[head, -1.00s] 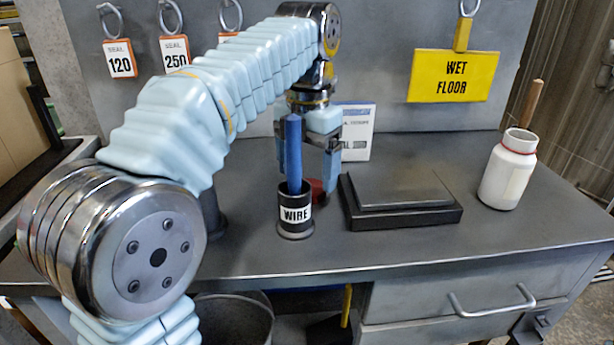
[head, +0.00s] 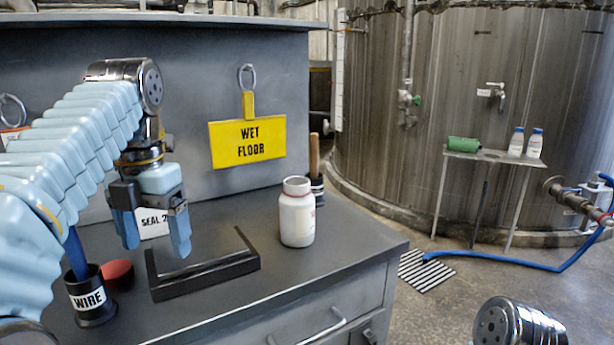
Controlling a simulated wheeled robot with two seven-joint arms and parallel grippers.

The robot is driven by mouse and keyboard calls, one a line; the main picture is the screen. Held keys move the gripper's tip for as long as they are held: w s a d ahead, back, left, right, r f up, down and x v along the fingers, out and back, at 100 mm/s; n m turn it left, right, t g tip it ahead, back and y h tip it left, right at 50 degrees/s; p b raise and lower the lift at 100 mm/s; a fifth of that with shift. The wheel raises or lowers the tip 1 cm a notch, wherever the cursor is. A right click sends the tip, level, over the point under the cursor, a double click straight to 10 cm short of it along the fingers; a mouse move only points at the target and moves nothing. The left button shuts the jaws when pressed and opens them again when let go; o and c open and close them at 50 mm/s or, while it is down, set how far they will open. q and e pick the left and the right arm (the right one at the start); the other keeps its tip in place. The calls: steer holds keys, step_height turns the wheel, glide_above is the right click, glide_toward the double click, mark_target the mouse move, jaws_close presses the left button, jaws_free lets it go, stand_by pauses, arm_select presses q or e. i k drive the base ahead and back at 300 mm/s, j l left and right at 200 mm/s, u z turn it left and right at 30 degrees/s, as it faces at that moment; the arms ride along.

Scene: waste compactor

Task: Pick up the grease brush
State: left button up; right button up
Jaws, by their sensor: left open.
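A wooden handle (head: 314,152) stands upright in a black holder (head: 317,188) behind the white jar, near the bench's right end. The holder's label is mostly hidden, so I cannot read whether this is the grease brush. A blue handle (head: 76,252) stands in a black cup marked WIRE (head: 92,300) at the left. My left gripper (head: 155,240) is open and empty, fingers pointing down, near the left end of the black tray and well left of the wooden handle. My right gripper is out of view.
The white jar (head: 297,215) stands in front of the wooden handle. A black-edged tray (head: 205,277) and a red round object (head: 117,274) lie on the bench (head: 345,243). A yellow WET FLOOR sign (head: 248,142) hangs on the back panel. The bench's front right is clear.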

mark_target(313, 136)
steer(key=k+l, duration=0.1)
steer(key=l, duration=0.5)
steer(key=k+l, duration=0.1)
steer(key=l, duration=1.1)
steer(key=k+l, duration=0.15)
steer(key=l, duration=0.45)
